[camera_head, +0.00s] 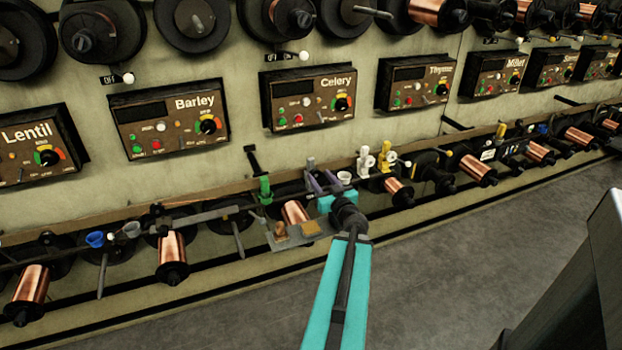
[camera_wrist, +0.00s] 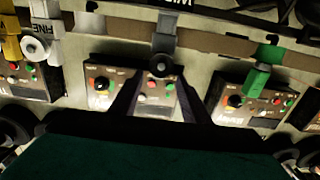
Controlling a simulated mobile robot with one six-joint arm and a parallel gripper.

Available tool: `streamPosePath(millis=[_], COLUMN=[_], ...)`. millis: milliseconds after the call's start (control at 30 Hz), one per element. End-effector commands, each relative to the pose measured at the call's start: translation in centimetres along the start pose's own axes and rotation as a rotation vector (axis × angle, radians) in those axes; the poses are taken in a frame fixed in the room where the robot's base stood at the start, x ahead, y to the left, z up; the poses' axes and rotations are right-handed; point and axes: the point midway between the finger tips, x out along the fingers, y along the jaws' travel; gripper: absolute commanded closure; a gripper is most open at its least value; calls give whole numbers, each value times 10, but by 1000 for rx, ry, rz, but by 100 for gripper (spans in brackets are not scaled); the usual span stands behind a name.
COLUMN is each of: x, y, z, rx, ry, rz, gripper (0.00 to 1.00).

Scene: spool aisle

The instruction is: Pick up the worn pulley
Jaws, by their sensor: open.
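My gripper (camera_head: 323,181) is open at the rail, its two dark fingers pointing toward the wall. In the wrist view, my gripper (camera_wrist: 162,84) has a grey bracket (camera_wrist: 163,42) with a small grey wheel (camera_wrist: 161,65) lined up between its fingertips. Whether the fingers reach around the wheel I cannot tell. In the wrist view, a white bracket with a pale wheel (camera_wrist: 37,47) is at the upper left, and a green bracket (camera_wrist: 263,72) is at the right. I cannot tell from wear marks which wheel is the worn pulley.
A long rail carries copper spools (camera_head: 171,258) and a yellow bracket (camera_head: 388,157). A small grey tray (camera_head: 290,243) with brownish pieces is just left of my gripper. Control boxes, including Celery (camera_head: 308,98), line the wall.

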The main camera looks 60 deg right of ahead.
Motion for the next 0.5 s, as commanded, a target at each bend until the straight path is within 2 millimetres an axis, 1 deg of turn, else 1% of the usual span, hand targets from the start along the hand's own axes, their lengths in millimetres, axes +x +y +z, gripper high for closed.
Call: streamPosePath(millis=[33, 500], x=[7, 57], y=[1, 1], z=[1, 0], rx=[0, 0], ry=[0, 1], rz=[0, -1], gripper=[58, 58])
